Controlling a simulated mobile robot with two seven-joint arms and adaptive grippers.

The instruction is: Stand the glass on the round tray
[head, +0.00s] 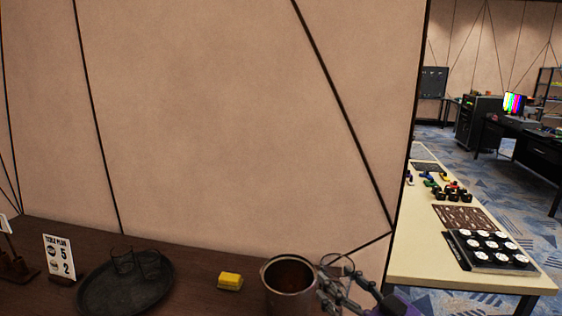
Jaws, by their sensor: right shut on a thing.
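The round tray (95,303) is dark and lies on the brown counter at the lower left. Two clear glasses stand on it, a left one (122,262) and a right one (149,265), close together towards its back. My right gripper (336,284) is at the bottom, right of the middle, shut on a clear glass (337,262). Only the rim and upper part of this glass show, faintly; its base is hidden. The gripper is well to the right of the tray. My left gripper is not in view.
A metal pot (290,286) with a brown inside stands just left of my right gripper. A yellow block (230,279) lies between pot and tray. A wall closes off the counter's back.

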